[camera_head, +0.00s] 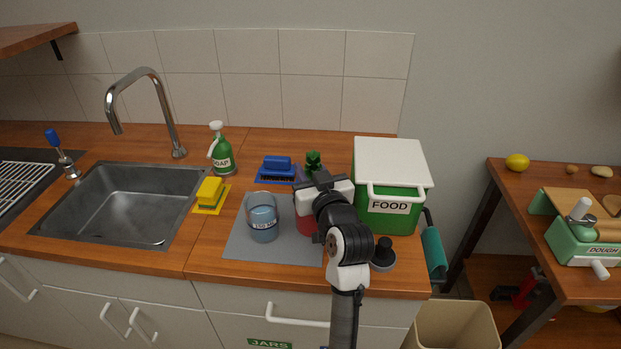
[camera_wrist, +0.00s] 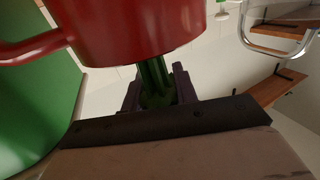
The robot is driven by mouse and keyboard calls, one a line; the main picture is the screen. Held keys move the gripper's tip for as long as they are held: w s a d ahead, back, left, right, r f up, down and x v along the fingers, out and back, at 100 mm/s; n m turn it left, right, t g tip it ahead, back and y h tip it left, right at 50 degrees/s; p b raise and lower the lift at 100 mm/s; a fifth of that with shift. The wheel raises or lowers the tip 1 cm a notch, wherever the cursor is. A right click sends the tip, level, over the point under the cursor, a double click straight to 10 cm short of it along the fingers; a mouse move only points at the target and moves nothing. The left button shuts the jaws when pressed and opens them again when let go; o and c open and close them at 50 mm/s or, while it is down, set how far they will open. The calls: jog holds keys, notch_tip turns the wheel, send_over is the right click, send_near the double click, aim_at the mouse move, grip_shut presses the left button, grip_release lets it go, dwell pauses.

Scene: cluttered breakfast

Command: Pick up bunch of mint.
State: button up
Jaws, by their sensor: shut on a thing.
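The bunch of mint (camera_head: 313,161) shows as a dark green clump just beyond my gripper (camera_head: 314,176) in the head view. In the wrist view its green stems (camera_wrist: 152,75) stand between the two dark fingers of my gripper (camera_wrist: 157,90), which is shut on them. The mint's upper part is hidden behind a red mug in that view. In the head view my arm hides the lower part of the mint, and I cannot tell whether it is clear of the counter.
The red mug (camera_wrist: 135,25), also partly visible in the head view (camera_head: 306,226), is close to my gripper. A grey mat (camera_head: 245,246) holds a blue measuring cup (camera_head: 262,222). A green FOOD bin (camera_head: 388,215) stands right of my arm. A blue brush (camera_head: 277,165) lies behind.

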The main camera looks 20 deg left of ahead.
notch_tip(320, 180, up, 18)
jog(key=shift+b, duration=0.45)
